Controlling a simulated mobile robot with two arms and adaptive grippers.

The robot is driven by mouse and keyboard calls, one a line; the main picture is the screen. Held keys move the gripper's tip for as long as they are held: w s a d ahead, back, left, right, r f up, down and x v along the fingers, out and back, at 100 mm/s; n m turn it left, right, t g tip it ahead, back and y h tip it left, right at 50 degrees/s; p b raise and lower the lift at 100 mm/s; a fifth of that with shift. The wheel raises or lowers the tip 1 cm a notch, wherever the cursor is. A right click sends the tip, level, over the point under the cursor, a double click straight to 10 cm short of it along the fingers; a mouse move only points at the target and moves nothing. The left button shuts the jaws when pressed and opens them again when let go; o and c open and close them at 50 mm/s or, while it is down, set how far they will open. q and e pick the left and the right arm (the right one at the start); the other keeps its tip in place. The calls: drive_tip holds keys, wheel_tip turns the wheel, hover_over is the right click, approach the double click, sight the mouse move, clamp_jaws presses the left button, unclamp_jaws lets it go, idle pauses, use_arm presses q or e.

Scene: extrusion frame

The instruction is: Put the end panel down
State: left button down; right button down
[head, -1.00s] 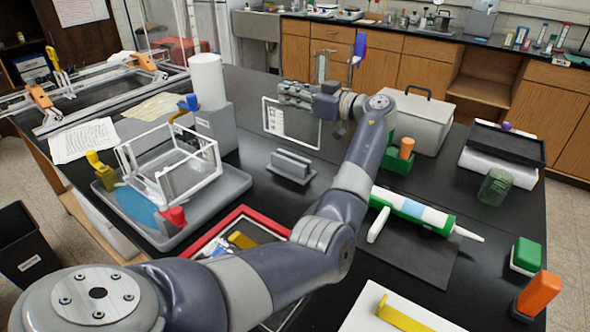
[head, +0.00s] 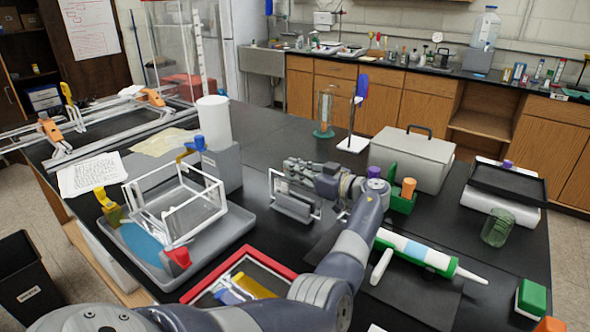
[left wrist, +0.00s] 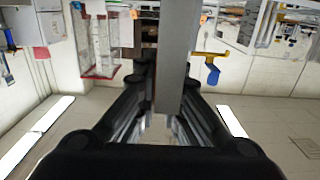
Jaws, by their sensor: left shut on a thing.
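The end panel (head: 272,186), a thin white-edged frame, stands upright near the middle of the black bench in the head view. It overlaps the grey slotted stand (head: 294,208); I cannot tell whether its lower edge is in the slot. My left gripper (head: 291,170) is shut on the panel's upper edge. In the left wrist view a grey bar (left wrist: 173,60) runs between the fingers, seemingly the panel seen edge-on. My right gripper is not in view.
The open white frame (head: 178,205) stands in a grey tray (head: 222,238) to the left. A red-rimmed tray (head: 285,263) is in front. A caulk tube (head: 430,258), green holder (head: 400,202) and grey case (head: 412,160) are to the right.

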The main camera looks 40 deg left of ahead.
use_arm(q)
drive_tip(key=shift+f, duration=0.1)
drive_tip(key=c, duration=1.7)
unclamp_jaws()
drive_tip(key=shift+r, duration=0.2)
drive_tip(key=d+b, duration=0.1)
drive_tip(key=d, duration=0.3)
drive_tip(key=w+d+b, duration=0.1)
drive_tip(key=d+b, duration=0.1)
drive_tip(key=d, duration=0.2)
drive_tip(key=d+b, duration=0.1)
drive_tip(key=d, duration=0.3)
drive_tip(key=shift+w+r+b, duration=0.15)
drive_tip(key=shift+r+b, duration=0.1)
drive_tip(key=shift+b, duration=0.15)
